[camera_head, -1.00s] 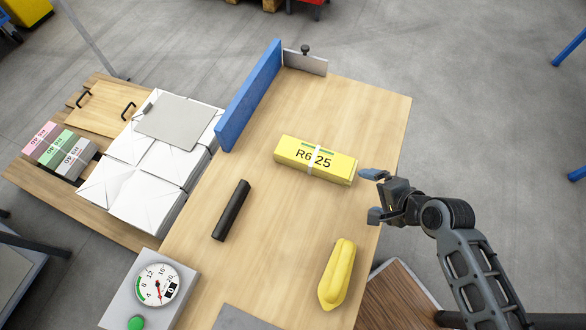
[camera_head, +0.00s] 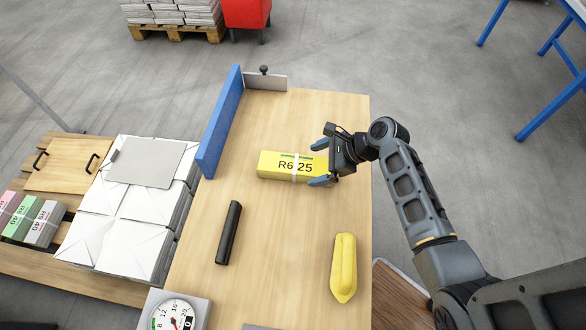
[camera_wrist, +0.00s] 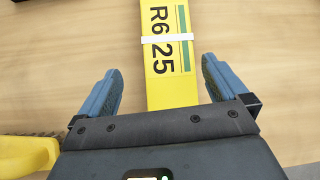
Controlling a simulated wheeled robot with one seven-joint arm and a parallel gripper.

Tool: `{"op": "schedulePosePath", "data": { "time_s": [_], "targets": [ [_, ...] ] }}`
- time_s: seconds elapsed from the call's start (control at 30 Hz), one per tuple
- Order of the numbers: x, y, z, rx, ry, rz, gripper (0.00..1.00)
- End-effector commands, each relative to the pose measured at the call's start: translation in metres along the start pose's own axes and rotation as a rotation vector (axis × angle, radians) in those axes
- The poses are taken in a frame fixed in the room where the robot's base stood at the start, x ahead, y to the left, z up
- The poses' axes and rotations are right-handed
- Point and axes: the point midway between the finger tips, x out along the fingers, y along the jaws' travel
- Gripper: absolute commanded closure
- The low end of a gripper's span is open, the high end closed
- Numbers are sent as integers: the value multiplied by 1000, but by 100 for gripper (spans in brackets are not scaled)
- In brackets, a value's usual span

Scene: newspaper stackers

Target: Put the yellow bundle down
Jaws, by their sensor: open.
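The yellow bundle (camera_head: 275,165), marked R6 25 with a white band, lies flat on the wooden table (camera_head: 290,225). My gripper (camera_head: 321,164) is at its right end, with its two blue fingers apart. In the wrist view the yellow bundle (camera_wrist: 170,60) runs away from me between the open fingers of my gripper (camera_wrist: 163,88). Gaps show between the bundle and both fingers, so nothing is gripped. The bundle's near end is hidden by the gripper body in the wrist view.
A blue wall (camera_head: 220,122) and a grey plate (camera_head: 266,81) edge the table's far left. A black bar (camera_head: 228,233) and a yellow curved object (camera_head: 344,268) lie nearer. White wrapped stacks (camera_head: 130,205) stand left, and a dial scale (camera_head: 176,314) is at front left.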

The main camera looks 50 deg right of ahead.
Motion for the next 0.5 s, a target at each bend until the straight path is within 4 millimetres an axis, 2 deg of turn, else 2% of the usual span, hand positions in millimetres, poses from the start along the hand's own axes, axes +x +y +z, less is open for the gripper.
{"op": "schedulePosePath", "data": {
  "time_s": [0.03, 0.17, 0.5],
  "targets": [
    [-1, -9, 5, 41, -20, 11, 0],
    [-2, -19, 12, 110, -48, 39, 0],
    [28, -18, 14, 123, -53, 48, 0]
  ]
}}
